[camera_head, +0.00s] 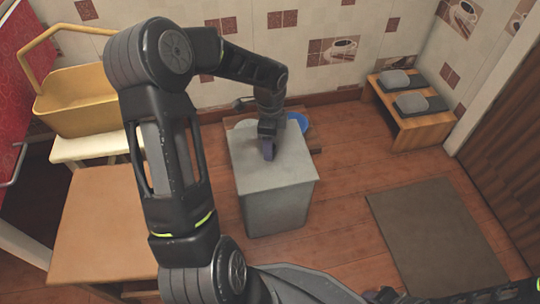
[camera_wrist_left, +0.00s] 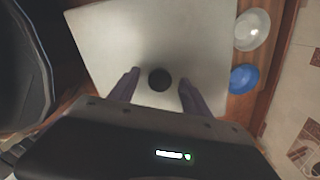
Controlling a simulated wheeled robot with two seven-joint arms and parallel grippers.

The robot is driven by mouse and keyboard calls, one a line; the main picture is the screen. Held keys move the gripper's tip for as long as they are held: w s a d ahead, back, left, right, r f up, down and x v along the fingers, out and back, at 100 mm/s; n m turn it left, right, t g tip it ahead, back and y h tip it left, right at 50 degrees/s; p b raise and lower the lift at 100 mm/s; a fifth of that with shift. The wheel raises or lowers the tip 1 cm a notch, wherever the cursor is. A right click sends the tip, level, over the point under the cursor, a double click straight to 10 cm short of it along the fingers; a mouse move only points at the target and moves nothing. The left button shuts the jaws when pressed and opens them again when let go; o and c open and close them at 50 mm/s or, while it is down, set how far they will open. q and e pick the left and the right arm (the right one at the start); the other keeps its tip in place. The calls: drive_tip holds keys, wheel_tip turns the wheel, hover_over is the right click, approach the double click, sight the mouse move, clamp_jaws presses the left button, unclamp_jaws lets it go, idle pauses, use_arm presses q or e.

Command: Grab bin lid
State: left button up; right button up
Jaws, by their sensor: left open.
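The bin (camera_head: 277,208) is a grey box standing on the wooden floor. Its flat grey lid (camera_head: 290,160) lies on top. In the left wrist view the lid (camera_wrist_left: 110,45) fills the middle, with a round dark knob (camera_wrist_left: 159,80) on it. My left gripper (camera_head: 268,152) points down over the lid. In the wrist view its two fingers (camera_wrist_left: 158,77) are apart, one on each side of the knob, with gaps between knob and fingers. The knob is hidden by the gripper in the head view. My right gripper is not in view.
A blue bowl (camera_head: 297,122) and a pale bowl (camera_wrist_left: 252,29) sit behind the bin. A wooden bench (camera_head: 420,131) with grey slippers stands back right. A mat (camera_head: 435,240) lies right. A yellow basket (camera_head: 82,100) and wooden table (camera_head: 100,225) stand left.

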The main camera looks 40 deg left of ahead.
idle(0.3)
use_arm(q)
clamp_jaws()
idle(0.5)
idle(0.8)
